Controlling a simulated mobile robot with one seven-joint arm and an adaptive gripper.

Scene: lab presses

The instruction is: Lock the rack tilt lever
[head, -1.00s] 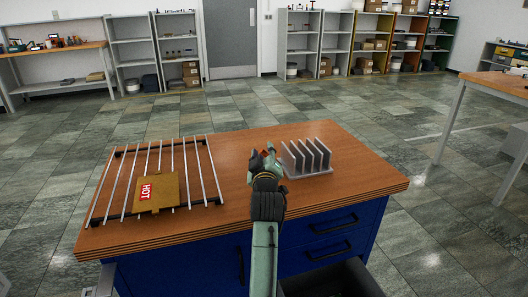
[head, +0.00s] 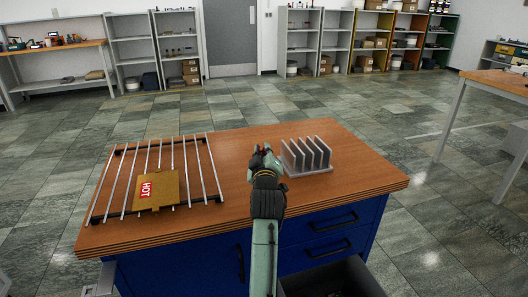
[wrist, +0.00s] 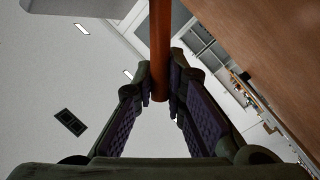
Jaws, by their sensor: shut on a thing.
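A red-orange rod (wrist: 160,45), which looks like the lever, runs down from the top of the wrist view. Its lower end is between the two fingertips of my gripper (wrist: 162,88), which are shut on it from both sides. In the head view my gripper (head: 264,152) is above the wooden worktop, just left of a grey finned rack (head: 308,157). There my own gripper and wrist hide most of the rod, and its base does not show.
A wire rack (head: 172,165) lies at the left of the worktop (head: 235,185), with a brown "HOT" plate (head: 168,190) on it. An open drawer (head: 335,280) juts out at the front of the blue cabinet (head: 325,230). The worktop's right side is clear.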

